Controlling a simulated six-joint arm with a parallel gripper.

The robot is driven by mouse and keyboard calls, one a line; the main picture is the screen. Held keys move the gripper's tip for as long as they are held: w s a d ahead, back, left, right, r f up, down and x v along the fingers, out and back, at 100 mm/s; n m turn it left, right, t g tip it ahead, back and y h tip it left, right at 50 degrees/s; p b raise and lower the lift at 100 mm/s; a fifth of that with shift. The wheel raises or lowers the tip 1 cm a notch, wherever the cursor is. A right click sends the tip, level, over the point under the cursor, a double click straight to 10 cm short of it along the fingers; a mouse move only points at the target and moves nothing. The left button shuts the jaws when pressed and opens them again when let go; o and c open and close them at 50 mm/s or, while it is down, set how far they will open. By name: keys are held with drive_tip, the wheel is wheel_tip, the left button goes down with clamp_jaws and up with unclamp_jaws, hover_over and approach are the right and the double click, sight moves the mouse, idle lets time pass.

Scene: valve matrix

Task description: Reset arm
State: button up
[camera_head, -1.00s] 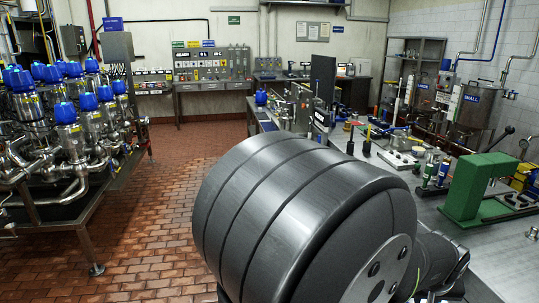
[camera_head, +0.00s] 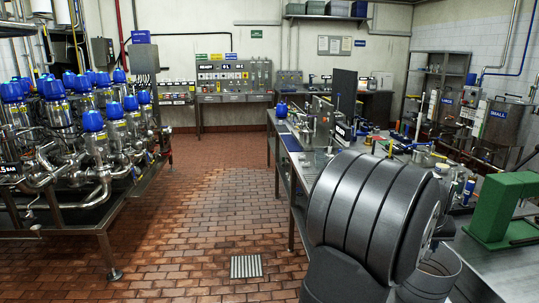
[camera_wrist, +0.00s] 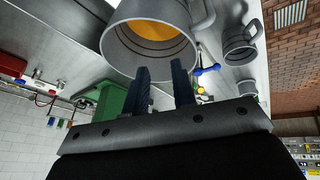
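My gripper (camera_wrist: 160,72) shows in the wrist view, with two dark fingers standing apart and nothing seen between them. The wrist view is roughly upside down. A grey metal jug (camera_wrist: 118,42) with an orange inside shows just beyond the fingertips; whether they touch it cannot be told. In the head view my thick grey arm link fills the lower right and hides part of the bench (camera_head: 300,157). My gripper is not visible there.
A green press (camera_head: 497,205) stands on the bench at right; it also shows in the wrist view (camera_wrist: 112,102). A smaller grey jug (camera_wrist: 240,45) stands near the larger one. A valve rack (camera_head: 100,232) with several blue-capped valves is at left. The brick floor (camera_head: 215,200) between is clear.

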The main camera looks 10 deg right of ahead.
drive_tip(key=w, duration=0.2)
drive_tip(key=w+r, duration=0.1)
drive_tip(key=w, duration=0.4)
drive_tip(key=shift+w+a+r, duration=0.2)
drive_tip(key=shift+w+r, duration=0.15)
drive_tip(key=shift+w, duration=0.05)
drive_tip(key=o, duration=1.4)
drive_tip(key=shift+c, duration=0.2)
drive_tip(key=o, duration=0.3)
drive_tip(key=shift+s+f, duration=0.15)
drive_tip(key=s+a+f+m+t+h, duration=0.35)
drive_tip(key=s+a, duration=0.25)
drive_tip(key=s, duration=0.3)
drive_tip(key=s+a+f+m+t+h, duration=0.25)
drive_tip(key=s+a+f, duration=0.25)
drive_tip(key=s, duration=0.5)
drive_tip(key=shift+n, duration=0.5)
drive_tip(key=x, duration=1)
drive_tip(key=shift+d+r, duration=0.1)
drive_tip(key=shift+r, duration=0.15)
